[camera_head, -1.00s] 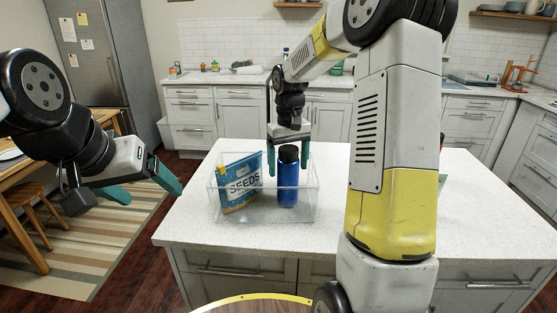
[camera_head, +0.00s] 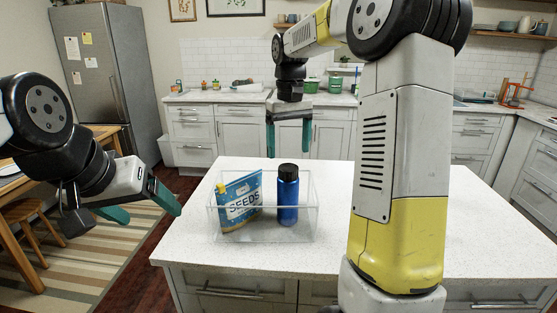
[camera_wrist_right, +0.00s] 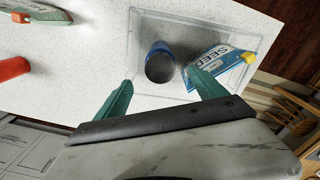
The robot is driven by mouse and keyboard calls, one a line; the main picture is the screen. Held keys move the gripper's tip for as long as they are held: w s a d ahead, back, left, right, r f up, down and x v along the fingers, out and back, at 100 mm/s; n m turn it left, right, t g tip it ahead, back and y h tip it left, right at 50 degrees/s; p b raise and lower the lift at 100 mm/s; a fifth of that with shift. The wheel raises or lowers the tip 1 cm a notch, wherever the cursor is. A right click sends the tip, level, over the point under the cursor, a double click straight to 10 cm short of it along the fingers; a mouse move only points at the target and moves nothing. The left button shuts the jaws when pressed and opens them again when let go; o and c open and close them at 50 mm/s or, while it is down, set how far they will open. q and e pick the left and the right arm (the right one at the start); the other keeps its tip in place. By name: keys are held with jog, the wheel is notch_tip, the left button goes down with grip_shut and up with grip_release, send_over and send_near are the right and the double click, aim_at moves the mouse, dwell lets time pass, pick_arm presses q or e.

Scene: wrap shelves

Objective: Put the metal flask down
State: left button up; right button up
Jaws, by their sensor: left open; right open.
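The metal flask (camera_head: 288,197) is blue with a black cap and stands upright inside a clear box on the white island. In the right wrist view the flask (camera_wrist_right: 159,62) shows from above, between and beyond the fingers. My right gripper (camera_head: 289,137) is open and empty, above the flask and apart from it. It also shows in the right wrist view (camera_wrist_right: 162,92). My left gripper (camera_head: 150,205) is open and empty, off the island's left edge.
The clear box (camera_head: 262,236) also holds a blue seeds packet (camera_head: 240,200), left of the flask. In the right wrist view a red object (camera_wrist_right: 14,68) lies on the island (camera_wrist_right: 90,55), away from the box. The island's front left is bare.

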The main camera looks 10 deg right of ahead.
jog(key=shift+s+r, duration=0.2)
jog(key=shift+r, duration=0.2)
jog(key=s+a+m+t+y, duration=0.1)
jog(key=s+t, duration=0.5)
jog(key=s, duration=1.8)
jog(key=shift+a+f+m+y, duration=0.2)
jog(key=shift+a+m+y, duration=0.2)
jog(key=shift+a+y, duration=0.25)
